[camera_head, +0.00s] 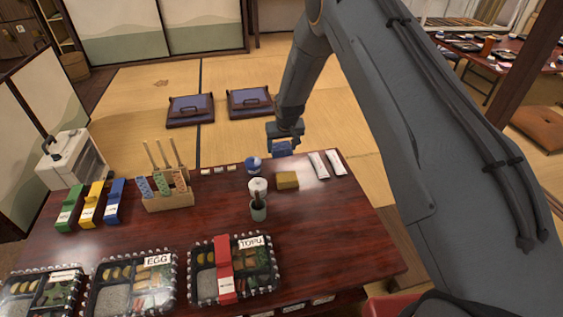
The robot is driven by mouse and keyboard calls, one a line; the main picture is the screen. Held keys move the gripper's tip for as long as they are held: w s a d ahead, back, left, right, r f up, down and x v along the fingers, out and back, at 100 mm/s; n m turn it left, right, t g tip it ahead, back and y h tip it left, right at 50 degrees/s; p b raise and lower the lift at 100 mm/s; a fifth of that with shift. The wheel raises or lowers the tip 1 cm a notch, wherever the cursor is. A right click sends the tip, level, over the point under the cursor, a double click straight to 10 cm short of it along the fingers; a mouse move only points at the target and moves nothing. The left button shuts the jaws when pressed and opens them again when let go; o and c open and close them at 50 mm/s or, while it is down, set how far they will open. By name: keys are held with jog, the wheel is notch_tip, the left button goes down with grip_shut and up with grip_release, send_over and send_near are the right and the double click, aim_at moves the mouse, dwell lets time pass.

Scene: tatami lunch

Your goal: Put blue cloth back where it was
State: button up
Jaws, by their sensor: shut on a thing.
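My gripper (284,136) is above the far edge of the dark red table, right of the picture's middle. It is shut on the blue cloth (283,149), a small folded-looking blue piece just below the fingers. The cloth appears held above the tabletop; the exact gap is hard to judge. A yellow block (288,180) lies on the table just in front of it. A blue-and-white round thing (254,164) stands just to its left.
Two white tubes (327,164) lie right of the yellow block. A white roll (258,186) and a cup with dark handles (258,210) stand left of it. A wooden rack (167,198) stands further left. Labelled lunch boxes (190,287) line the near edge.

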aim_at(283, 156)
notch_tip(283, 156, down, 6)
jog(key=shift+f+b, duration=0.25)
jog(key=shift+b, duration=0.25)
jog(key=shift+f, duration=0.15)
jog(key=o, duration=1)
